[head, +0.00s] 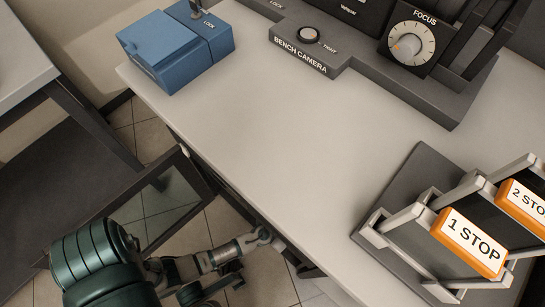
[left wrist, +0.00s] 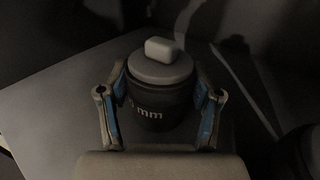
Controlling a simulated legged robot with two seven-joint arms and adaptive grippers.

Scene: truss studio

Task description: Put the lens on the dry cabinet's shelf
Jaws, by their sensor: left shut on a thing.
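My left gripper (left wrist: 160,93) is shut on the lens (left wrist: 163,112), a dark cylinder with "mm" lettering and a grey cap with a pale knob. Its blue-padded fingers sit on either side of the lens, which looks upright. A dim grey flat surface (left wrist: 52,118) lies beneath; I cannot tell whether the lens touches it. In the head view my left arm reaches to the bench's front edge, and the lens and fingertips are hidden there. A glass-paned door (head: 170,204), seemingly the dry cabinet's, stands open below the bench. My right gripper is not in view.
The bench top (head: 265,140) is clear in the middle. It carries a blue box (head: 165,55), a bench camera (head: 375,75) and a rack with an orange "1 STOP" filter (head: 468,243). A dark round thing (left wrist: 312,145) stands at the wrist view's right edge.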

